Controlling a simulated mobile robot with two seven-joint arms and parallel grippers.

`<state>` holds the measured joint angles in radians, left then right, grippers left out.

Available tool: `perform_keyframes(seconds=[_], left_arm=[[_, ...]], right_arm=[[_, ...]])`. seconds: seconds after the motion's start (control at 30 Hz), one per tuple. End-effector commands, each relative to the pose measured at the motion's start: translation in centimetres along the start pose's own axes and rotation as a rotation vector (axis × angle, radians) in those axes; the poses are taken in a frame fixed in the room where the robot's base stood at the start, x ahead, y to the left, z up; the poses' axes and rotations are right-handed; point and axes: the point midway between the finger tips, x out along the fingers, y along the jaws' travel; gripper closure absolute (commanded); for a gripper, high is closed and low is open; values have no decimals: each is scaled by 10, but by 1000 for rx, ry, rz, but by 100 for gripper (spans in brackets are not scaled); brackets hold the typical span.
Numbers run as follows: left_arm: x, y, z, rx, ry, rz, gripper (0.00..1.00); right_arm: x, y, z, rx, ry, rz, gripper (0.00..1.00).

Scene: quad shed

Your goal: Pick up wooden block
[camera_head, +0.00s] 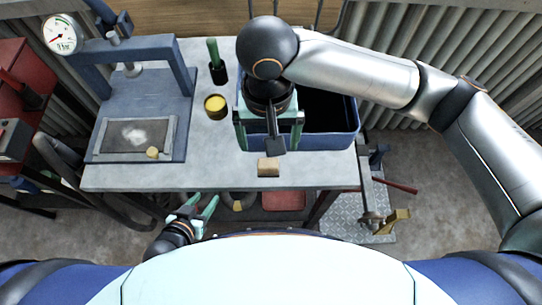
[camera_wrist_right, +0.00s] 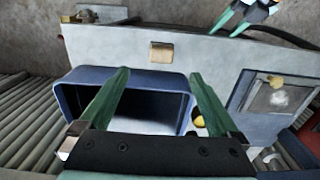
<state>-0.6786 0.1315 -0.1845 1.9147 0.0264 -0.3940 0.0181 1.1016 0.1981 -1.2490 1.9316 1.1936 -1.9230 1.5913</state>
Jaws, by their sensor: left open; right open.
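The wooden block (camera_head: 268,167), small and tan, lies near the front edge of the grey workbench (camera_head: 200,177). It also shows in the right wrist view (camera_wrist_right: 161,52), beyond my fingertips and centred between them. My right gripper (camera_head: 268,147) is open and empty, above the blue bin's left part and behind the block. Its two green fingers also show in the right wrist view (camera_wrist_right: 160,74), apart from the block. My left gripper (camera_head: 206,200) is open and empty, low in front of the bench, left of the block. It also shows in the right wrist view (camera_wrist_right: 243,14).
An open blue bin (camera_head: 335,141) stands at the bench's right. A yellow-topped tin (camera_head: 215,106) and a green-handled tool in a dark cup (camera_head: 218,72) stand left of it. A blue press (camera_head: 90,95) with a tray and gauge fills the left. The front strip beside the block is clear.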

Motion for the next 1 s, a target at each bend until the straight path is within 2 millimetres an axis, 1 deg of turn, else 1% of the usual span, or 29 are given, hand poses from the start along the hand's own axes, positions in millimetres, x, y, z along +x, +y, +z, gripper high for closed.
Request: perform_keyframes(seconds=[0.1,0.2,0.3,0.53,0.8,0.9,1.0], left_arm=[[2,0,3,0,-1,0,50],[3,0,4,0,-2,0,50],[4,0,5,0,-2,0,50],[4,0,6,0,-2,-1,50],[5,-1,7,0,-2,-1,50],[5,-1,7,0,-2,-1,50],[5,-1,7,0,-2,-1,50]], right_arm=[[23,1,1,2,-5,3,3],[42,1,0,2,-4,1,3],[56,0,0,1,-4,-1,3],[73,0,-1,1,-3,-1,3],[112,-1,-4,0,-2,-2,3],[118,-1,-4,0,-1,-2,3],[119,-2,-4,-1,0,-3,3]])
